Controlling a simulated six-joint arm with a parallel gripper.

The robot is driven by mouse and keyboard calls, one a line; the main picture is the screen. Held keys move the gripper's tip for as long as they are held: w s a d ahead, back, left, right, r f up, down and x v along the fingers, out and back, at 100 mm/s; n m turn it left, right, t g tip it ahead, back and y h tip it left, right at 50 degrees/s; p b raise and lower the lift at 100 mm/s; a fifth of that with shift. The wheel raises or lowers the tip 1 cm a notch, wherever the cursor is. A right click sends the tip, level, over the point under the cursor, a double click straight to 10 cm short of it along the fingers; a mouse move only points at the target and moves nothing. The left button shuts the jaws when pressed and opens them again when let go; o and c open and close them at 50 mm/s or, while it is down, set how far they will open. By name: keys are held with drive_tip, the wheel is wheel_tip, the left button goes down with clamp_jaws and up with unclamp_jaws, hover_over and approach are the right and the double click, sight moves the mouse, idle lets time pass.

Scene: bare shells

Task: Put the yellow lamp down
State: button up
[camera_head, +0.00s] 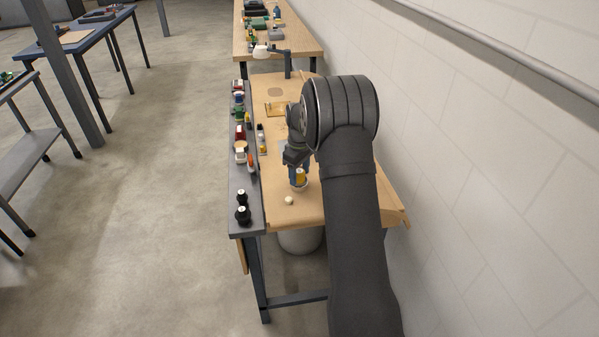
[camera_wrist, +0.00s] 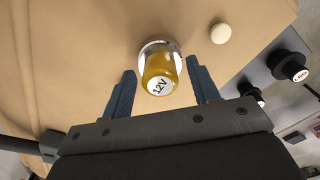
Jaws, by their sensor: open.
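The yellow lamp (camera_wrist: 160,78) is a small yellow cylinder with a white cap marked "12V", set on a silver round base. In the wrist view it lies between the two blue fingers of my gripper (camera_wrist: 156,92), with a gap on each side. My gripper is open and not touching it. In the head view the yellow lamp (camera_head: 300,176) shows small near the front of the wooden bench top (camera_head: 340,205), just below my gripper (camera_head: 297,172). The arm partly hides the spot.
A white ball-like knob (camera_head: 289,200) sits close beside the lamp. Two black knobs (camera_head: 242,214) stand on the grey strip (camera_head: 240,185) at the left edge, with several small coloured parts farther along. A wall runs along the right.

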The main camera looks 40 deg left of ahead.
sight(300, 171)
wheel_tip(300, 171, up, 13)
drive_tip(key=shift+f, duration=0.15)
drive_tip(key=shift+f, duration=0.1)
idle(0.4)
wheel_tip(300, 171, down, 13)
drive_tip(key=shift+r, duration=0.15)
wheel_tip(300, 171, up, 2)
drive_tip(key=shift+r, duration=0.4)
